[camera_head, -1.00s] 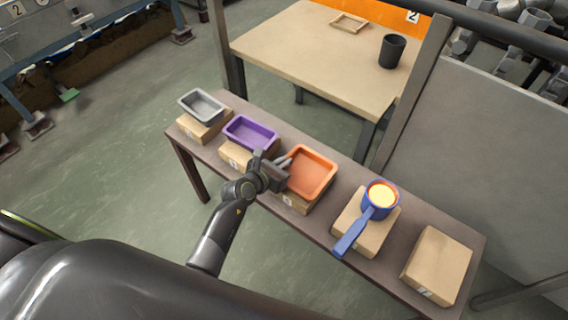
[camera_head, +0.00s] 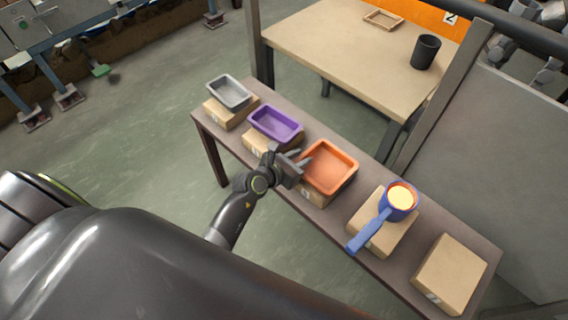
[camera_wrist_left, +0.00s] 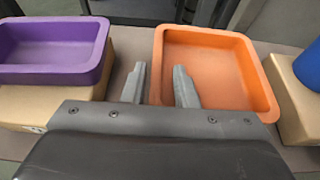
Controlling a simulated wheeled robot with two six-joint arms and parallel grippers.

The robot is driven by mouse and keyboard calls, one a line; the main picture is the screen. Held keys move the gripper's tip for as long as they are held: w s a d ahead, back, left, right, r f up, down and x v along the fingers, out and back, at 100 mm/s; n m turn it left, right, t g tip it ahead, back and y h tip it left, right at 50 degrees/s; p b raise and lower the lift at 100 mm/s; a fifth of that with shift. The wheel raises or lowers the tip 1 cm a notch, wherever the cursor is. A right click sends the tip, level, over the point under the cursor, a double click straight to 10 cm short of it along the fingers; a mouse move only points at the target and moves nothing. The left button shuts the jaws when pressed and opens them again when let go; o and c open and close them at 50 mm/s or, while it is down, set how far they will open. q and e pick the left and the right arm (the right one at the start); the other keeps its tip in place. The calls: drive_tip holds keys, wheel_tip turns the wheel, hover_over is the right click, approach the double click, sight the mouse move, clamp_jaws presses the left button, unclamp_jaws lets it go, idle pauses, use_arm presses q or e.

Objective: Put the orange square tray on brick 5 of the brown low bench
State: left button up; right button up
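The orange square tray (camera_head: 330,168) sits on the third brick from the left on the brown low bench (camera_head: 359,198). My left gripper (camera_head: 304,160) is at the tray's left side. In the left wrist view its fingers (camera_wrist_left: 158,85) are apart, one outside and one inside the left wall of the orange tray (camera_wrist_left: 215,75); I see no clear contact. The bare brick (camera_head: 449,273) at the bench's right end is fifth from the left; its label is too small to read. My right gripper is not in view.
A purple tray (camera_head: 276,124) and a grey tray (camera_head: 229,92) sit on the bricks to the left. A blue pan (camera_head: 398,199) with yellow contents sits on the fourth brick, handle toward the front edge. A table (camera_head: 350,60) with a black cup (camera_head: 426,52) stands behind.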

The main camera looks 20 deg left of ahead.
use_arm(q)
drive_tip(key=p+v, duration=0.1)
drive_tip(key=v, duration=0.7)
drive_tip(key=s+a+f+n+g+y, duration=0.1)
drive_tip(key=s+a+f+n+y, duration=0.35)
drive_tip(key=f+n, duration=0.75)
drive_tip(key=s+a+f+n+g+y, duration=0.1)
drive_tip(key=s+a+f+n, duration=0.5)
drive_tip(key=f+n, duration=0.55)
drive_tip(key=s+f+n+g, duration=0.3)
drive_tip(key=s+f+n, duration=0.1)
drive_tip(key=s, duration=0.4)
drive_tip(key=s+f+n+g, duration=0.3)
drive_tip(key=s+f+n, duration=0.1)
drive_tip(key=s+n, duration=0.3)
drive_tip(key=s+f+n+g, duration=0.3)
drive_tip(key=s+n, duration=0.3)
drive_tip(key=s, duration=0.4)
drive_tip(key=shift+s+a+f, duration=0.35)
drive_tip(key=shift+a+f, duration=0.15)
drive_tip(key=shift+f, duration=0.35)
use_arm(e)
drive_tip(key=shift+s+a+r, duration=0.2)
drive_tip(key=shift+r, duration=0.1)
